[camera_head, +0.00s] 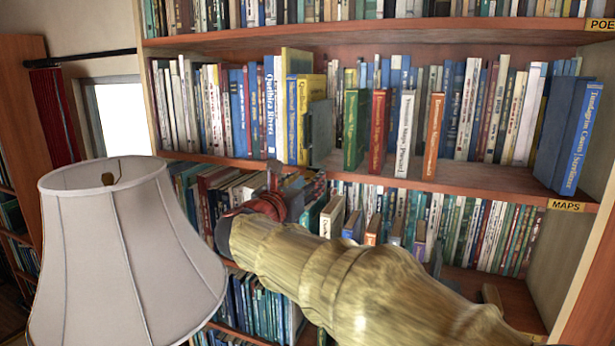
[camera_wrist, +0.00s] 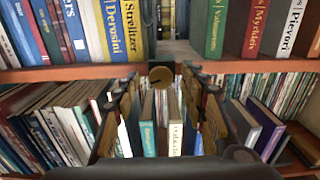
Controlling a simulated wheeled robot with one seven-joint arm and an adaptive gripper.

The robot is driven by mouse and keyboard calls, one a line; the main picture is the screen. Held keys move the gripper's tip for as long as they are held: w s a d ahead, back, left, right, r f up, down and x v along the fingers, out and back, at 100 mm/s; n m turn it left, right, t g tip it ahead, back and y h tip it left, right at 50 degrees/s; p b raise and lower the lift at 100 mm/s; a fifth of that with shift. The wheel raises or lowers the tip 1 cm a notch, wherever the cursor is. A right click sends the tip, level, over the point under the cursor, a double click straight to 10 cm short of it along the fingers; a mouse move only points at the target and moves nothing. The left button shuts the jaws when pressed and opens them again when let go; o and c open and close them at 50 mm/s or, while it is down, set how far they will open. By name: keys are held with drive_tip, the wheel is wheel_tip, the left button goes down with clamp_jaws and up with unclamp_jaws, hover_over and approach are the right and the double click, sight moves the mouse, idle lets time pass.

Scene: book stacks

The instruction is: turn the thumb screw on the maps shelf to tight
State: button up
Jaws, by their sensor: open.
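The thumb screw (camera_wrist: 161,77) is a small round brass-coloured knob at the front edge of the maps shelf (camera_wrist: 245,66), seen nearly face-on in the wrist view. My gripper (camera_wrist: 159,86) is open, with one finger on each side of the knob in the picture and a gap at both sides. I cannot tell how far the fingertips reach along it. In the head view my gripper (camera_head: 273,190) is at the same shelf edge (camera_head: 450,189), and I cannot make out the screw there. The MAPS label (camera_head: 566,205) is on this edge at the right.
A grey bookend (camera_head: 320,132) stands on the shelf above the screw, between yellow books (camera_head: 304,110) and a green book (camera_head: 354,130). Books fill the shelf below, behind my fingers. A large lampshade (camera_head: 125,255) stands close at the left of my arm.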

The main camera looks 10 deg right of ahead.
drive_tip(key=shift+w+d, duration=0.45)
drive_tip(key=shift+w, duration=0.05)
drive_tip(key=c, duration=0.3)
drive_tip(key=c, duration=0.8)
clamp_jaws()
